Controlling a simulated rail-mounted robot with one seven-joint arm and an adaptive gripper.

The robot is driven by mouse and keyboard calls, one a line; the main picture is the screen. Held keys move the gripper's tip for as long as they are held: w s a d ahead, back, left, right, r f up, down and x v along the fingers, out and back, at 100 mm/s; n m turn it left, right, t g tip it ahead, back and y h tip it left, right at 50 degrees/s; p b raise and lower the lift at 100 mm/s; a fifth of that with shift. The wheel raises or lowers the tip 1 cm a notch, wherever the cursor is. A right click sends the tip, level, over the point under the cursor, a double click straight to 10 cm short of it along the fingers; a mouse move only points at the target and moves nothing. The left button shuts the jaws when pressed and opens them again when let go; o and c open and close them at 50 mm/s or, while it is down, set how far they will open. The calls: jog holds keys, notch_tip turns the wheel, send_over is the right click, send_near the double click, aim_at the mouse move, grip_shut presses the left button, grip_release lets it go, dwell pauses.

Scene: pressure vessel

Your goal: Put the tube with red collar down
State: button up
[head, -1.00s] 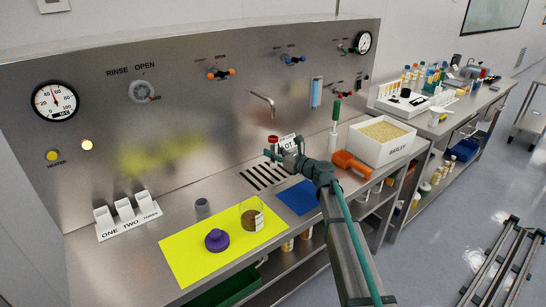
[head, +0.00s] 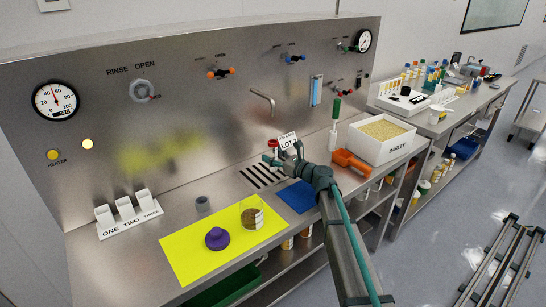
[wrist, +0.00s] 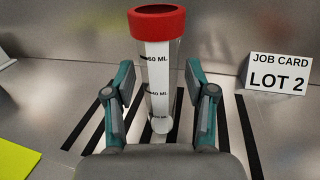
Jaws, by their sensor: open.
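The tube with the red collar (wrist: 158,60) stands upright in the wrist view, clear with black volume marks. Its foot is on the steel counter at the slotted drain. In the head view its red collar (head: 273,143) shows just behind my gripper, which hides most of the tube. My gripper (wrist: 161,88) is open, with one finger on each side of the tube. Gaps show between the fingers and the tube.
A job card reading LOT 2 (wrist: 278,74) stands close on the right. A blue mat (head: 297,197), an orange scoop (head: 350,162) and a barley bin (head: 381,139) are nearby. A yellow mat (head: 190,247) holds a purple object and a beaker.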

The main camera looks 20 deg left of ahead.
jog(key=shift+r, duration=0.15)
jog(key=b+v, duration=0.2)
jog(key=v, duration=1)
